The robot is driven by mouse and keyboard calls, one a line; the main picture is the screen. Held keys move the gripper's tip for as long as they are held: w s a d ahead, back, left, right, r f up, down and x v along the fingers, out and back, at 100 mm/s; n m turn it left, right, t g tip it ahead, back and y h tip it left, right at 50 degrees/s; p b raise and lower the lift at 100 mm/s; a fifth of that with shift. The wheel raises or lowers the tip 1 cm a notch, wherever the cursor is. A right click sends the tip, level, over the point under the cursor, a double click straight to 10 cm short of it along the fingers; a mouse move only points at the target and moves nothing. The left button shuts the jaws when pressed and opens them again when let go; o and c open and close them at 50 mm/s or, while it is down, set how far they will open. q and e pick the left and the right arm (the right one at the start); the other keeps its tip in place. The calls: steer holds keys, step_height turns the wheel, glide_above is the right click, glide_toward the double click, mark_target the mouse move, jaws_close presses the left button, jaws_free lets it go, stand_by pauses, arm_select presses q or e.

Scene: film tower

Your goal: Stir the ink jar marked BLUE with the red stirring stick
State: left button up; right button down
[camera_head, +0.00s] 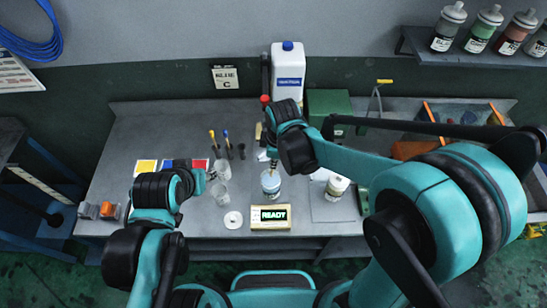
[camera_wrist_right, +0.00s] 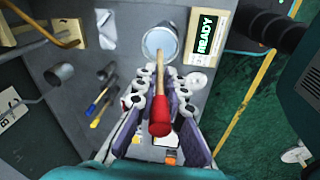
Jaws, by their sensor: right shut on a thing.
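The red stirring stick has a red handle (camera_wrist_right: 160,115) and a pale shaft (camera_wrist_right: 168,62). My right gripper (camera_wrist_right: 158,92) is shut on it in the right wrist view. The shaft points to the open mouth of a jar (camera_wrist_right: 160,38) with pale blue-grey contents; I cannot tell how deep the tip is. In the head view this jar (camera_head: 270,184) stands upright on the bench, directly below my right gripper (camera_head: 271,160). Its label is not readable. My left gripper (camera_head: 200,182) is left of the jar, near the clear cups; its jaws are unclear.
A READY display box (camera_head: 270,218) stands in front of the jar, with a white disc (camera_head: 233,219) to its left. Another jar (camera_head: 337,187) is at right. Clear cups (camera_head: 221,168) and small tools (camera_head: 228,145) are at left. A white jug (camera_head: 288,75) stands behind.

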mark_target(272, 174)
steer(key=shift+f, duration=0.55)
step_height(272, 174, down, 2)
steer(key=shift+f+b, duration=0.1)
steer(key=shift+b, duration=1.1)
steer(key=f+b, duration=0.4)
steer(key=w+f+b, duration=0.1)
steer(key=f+b, duration=0.1)
steer(key=shift+a+f, duration=0.3)
steer(key=shift+f, duration=0.1)
